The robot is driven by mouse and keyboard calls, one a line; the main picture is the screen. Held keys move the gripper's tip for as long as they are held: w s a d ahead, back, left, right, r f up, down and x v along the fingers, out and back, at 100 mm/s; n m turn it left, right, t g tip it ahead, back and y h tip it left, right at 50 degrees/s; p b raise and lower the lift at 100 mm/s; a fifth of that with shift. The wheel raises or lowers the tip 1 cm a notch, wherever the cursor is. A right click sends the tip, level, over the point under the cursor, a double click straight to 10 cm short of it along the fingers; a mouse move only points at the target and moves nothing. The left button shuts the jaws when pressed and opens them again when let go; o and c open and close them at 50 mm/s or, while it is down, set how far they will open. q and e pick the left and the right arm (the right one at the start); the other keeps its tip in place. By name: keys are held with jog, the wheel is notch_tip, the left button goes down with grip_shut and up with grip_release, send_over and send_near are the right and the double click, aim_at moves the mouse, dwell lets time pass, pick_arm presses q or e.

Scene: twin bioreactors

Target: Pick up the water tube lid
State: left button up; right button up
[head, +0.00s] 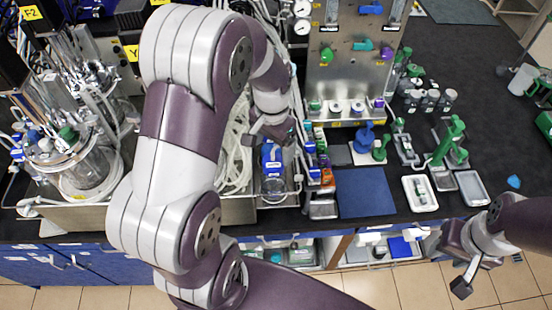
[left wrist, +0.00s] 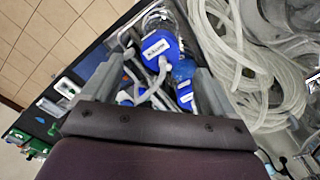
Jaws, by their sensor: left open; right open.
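A blue lid with a white label (left wrist: 160,48) tops a clear vessel in the left wrist view; thin tubes run from it. I take it for the water tube lid, though the label is too small to read. In the head view a blue-topped vessel (head: 271,158) stands at the bench's front edge, right of the coiled tubing. My left gripper (head: 272,136) is just above it. In the left wrist view the open fingers are on both sides of the lid, with nothing visibly gripped. My right gripper (head: 462,276) is open and empty in front of the bench at right.
Coiled clear tubing (head: 234,150) lies left of the vessel. A glass bioreactor (head: 85,170) stands at left. A blue mat (head: 364,192), a white tray (head: 419,193) and small coloured items lie to the right. My left arm hides part of the bench.

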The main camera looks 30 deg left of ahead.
aim_at(272, 163)
pick_arm(q)
jog(key=f+p, duration=0.1)
jog(key=f, duration=0.2)
jog(key=f+p, duration=0.1)
jog(key=f, duration=0.1)
jog(key=shift+s+a+p, duration=0.1)
jog(key=shift+s+p, duration=0.15)
jog(key=shift+p, duration=0.1)
jog(key=shift+w+f, duration=0.1)
jog(key=shift+f, duration=0.4)
jog(key=c, duration=1.1)
